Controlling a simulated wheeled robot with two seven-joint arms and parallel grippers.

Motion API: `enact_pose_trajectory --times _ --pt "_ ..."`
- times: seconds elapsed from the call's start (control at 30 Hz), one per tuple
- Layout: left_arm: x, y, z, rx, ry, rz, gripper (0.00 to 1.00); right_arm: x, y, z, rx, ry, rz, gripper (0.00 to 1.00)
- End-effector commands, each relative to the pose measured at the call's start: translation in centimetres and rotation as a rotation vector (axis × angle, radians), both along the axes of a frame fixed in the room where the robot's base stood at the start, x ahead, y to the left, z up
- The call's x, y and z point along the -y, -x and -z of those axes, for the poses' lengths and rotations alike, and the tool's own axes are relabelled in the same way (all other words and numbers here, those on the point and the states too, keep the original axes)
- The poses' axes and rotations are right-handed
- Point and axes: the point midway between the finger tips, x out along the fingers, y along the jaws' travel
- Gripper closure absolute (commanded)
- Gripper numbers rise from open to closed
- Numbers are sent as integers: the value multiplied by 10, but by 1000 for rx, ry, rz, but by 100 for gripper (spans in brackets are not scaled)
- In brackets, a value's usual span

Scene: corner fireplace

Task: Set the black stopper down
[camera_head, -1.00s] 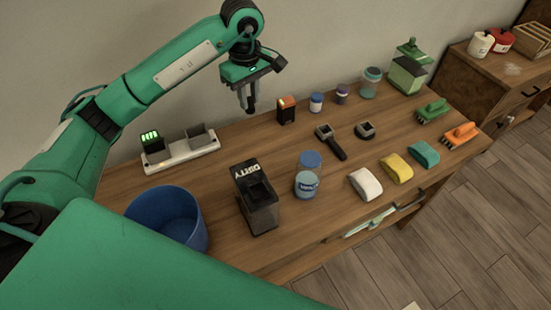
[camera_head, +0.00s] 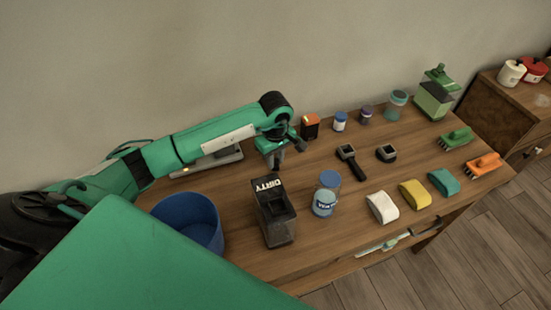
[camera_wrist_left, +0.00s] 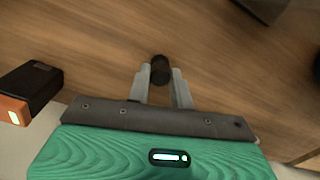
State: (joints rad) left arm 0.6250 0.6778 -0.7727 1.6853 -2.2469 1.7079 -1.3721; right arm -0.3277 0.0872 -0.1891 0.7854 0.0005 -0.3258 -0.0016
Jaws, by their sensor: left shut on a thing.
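My left gripper (camera_head: 275,161) is low over the back of the wooden table, behind the box marked DIRTY. In the left wrist view its two grey fingers (camera_wrist_left: 162,90) are shut on the black stopper (camera_wrist_left: 159,68), a short dark cylinder at the fingertips. In the head view the stopper is too small and dark to tell from the fingers. I cannot tell whether it touches the wooden table (camera_head: 330,245). My right gripper is not in view.
The black and orange battery (camera_head: 310,126) stands close to the right of the gripper. The DIRTY box (camera_head: 275,225), a blue bin (camera_head: 190,222) and a blue-lidded jar (camera_head: 326,195) stand in front. A black-handled tool (camera_head: 351,162) lies to the right.

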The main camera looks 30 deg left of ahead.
Motion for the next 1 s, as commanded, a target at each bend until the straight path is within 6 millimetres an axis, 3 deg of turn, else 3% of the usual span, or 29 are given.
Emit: enact_pose_trajectory --times 0.2,0.47,0.5,0.6,1.0 --pt "0 0 9 2 0 0 100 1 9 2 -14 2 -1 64" --pt "0 0 13 2 -1 0 100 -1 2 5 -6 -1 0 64" --pt "0 0 12 1 0 0 72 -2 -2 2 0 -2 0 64" --pt "0 0 12 1 0 0 57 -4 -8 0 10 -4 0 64" --pt "0 -1 5 4 0 1 57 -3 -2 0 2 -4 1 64"
